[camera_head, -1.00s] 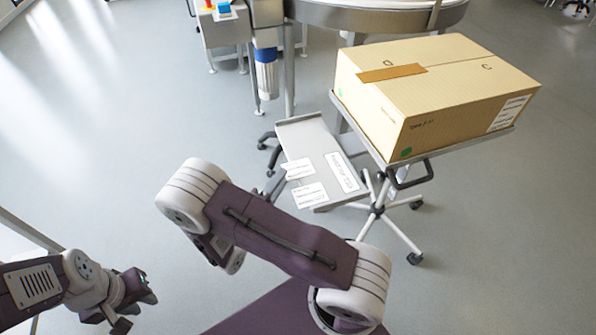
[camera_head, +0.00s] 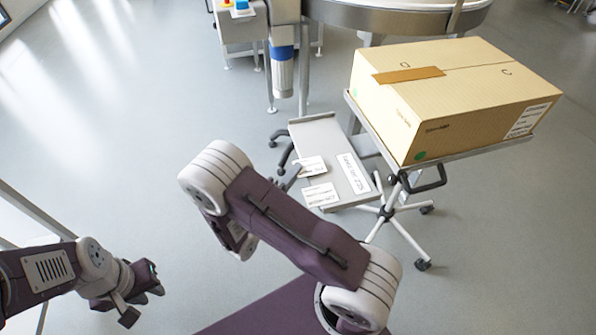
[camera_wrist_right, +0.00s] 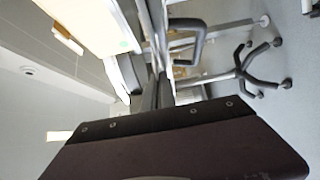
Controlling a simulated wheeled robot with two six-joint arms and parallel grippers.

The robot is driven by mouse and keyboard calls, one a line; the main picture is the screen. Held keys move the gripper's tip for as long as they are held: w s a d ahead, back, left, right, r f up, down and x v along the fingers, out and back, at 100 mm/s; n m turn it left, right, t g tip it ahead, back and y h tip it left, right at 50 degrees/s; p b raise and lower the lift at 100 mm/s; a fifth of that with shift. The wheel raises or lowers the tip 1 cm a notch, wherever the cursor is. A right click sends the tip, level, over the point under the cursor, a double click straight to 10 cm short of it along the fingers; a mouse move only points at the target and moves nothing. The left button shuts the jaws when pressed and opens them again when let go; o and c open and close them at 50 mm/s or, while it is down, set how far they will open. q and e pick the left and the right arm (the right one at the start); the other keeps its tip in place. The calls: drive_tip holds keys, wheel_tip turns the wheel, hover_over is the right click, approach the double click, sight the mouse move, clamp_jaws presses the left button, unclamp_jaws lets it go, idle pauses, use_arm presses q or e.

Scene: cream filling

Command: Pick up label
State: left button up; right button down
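Three white printed labels lie on a small grey side tray: an upper left label (camera_head: 313,166), a lower left label (camera_head: 320,194) and a long right label (camera_head: 353,174). My right gripper (camera_head: 291,177) is mostly hidden behind my right arm in the head view. Its tip shows at the left edge of the upper left label; I cannot tell whether it touches it. In the right wrist view its dark fingers (camera_wrist_right: 160,92) appear close together, and no label is clear between them. My left gripper (camera_head: 150,281) is low at the left, away from the labels; its finger gap is unclear.
The grey side tray (camera_head: 313,133) adjoins a wheeled stand (camera_head: 393,214) with a black handle (camera_head: 428,181). A large taped cardboard box (camera_head: 455,92) sits on the stand. A machine with a round table (camera_head: 400,18) stands behind. The floor at left is clear.

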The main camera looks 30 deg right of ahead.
wheel_tip(320, 180, up, 4)
drive_tip(key=shift+p, duration=0.9)
drive_tip(key=s+d+r, duration=0.1)
drive_tip(key=d, duration=0.2)
drive_tip(key=s+d+r+p, duration=0.1)
drive_tip(key=d+r, duration=0.1)
drive_tip(key=d, duration=0.1)
drive_tip(key=s+d+r+p, duration=0.1)
drive_tip(key=d+r, duration=0.1)
drive_tip(key=d, duration=0.1)
drive_tip(key=d+p, duration=0.1)
drive_tip(key=d+r+p, duration=0.1)
drive_tip(key=p, duration=0.1)
drive_tip(key=shift+s+r, duration=0.1)
drive_tip(key=shift+s, duration=0.2)
